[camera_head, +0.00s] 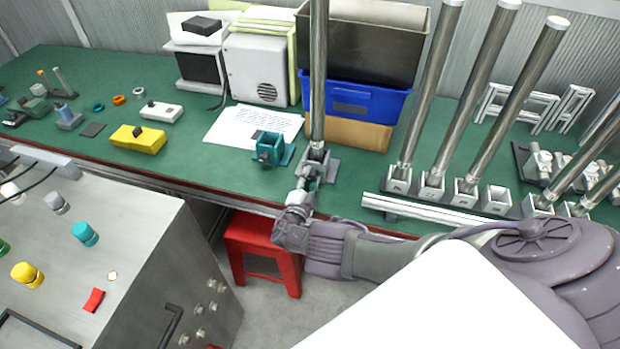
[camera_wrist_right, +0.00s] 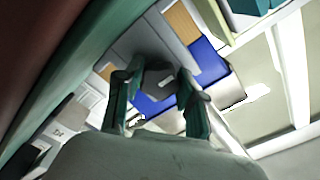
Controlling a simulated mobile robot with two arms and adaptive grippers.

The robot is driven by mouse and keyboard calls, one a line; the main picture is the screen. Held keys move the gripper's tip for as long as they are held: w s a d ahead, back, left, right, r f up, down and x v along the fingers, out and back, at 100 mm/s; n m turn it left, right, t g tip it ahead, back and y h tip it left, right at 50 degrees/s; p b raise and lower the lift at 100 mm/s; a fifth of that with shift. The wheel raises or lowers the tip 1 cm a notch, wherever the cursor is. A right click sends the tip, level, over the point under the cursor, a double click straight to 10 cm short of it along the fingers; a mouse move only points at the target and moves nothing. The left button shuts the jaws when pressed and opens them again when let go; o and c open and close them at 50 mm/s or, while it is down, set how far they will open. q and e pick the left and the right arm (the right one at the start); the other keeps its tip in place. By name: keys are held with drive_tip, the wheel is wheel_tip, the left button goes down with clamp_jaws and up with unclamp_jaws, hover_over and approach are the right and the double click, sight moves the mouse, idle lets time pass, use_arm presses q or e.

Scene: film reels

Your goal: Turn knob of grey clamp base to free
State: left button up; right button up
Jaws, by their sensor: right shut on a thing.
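The grey clamp base (camera_head: 331,167) stands near the front edge of the green table, with a tall metal pole (camera_head: 319,75) upright in it. My right gripper (camera_head: 311,173) reaches it from the front, over the table edge. In the right wrist view, the two fingers of my right gripper (camera_wrist_right: 155,95) are shut on the dark grey knob (camera_wrist_right: 156,78), one on each side. The grey body of the clamp base (camera_wrist_right: 143,40) shows behind the knob. The head view is too small to tell how the knob is turned. My left gripper is not in view.
A teal clamp base (camera_head: 268,150) stands close on the left, with a paper sheet (camera_head: 235,127) behind it. A blue crate (camera_head: 350,104) stands behind the pole. More bases with poles (camera_head: 432,187) and a white rail (camera_head: 410,208) are on the right. A red stool (camera_head: 262,240) is below.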

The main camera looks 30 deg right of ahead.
drive_tip(key=shift+s+f, duration=0.1)
idle(0.4)
drive_tip(key=o, duration=1)
drive_tip(key=shift+o, duration=0.8)
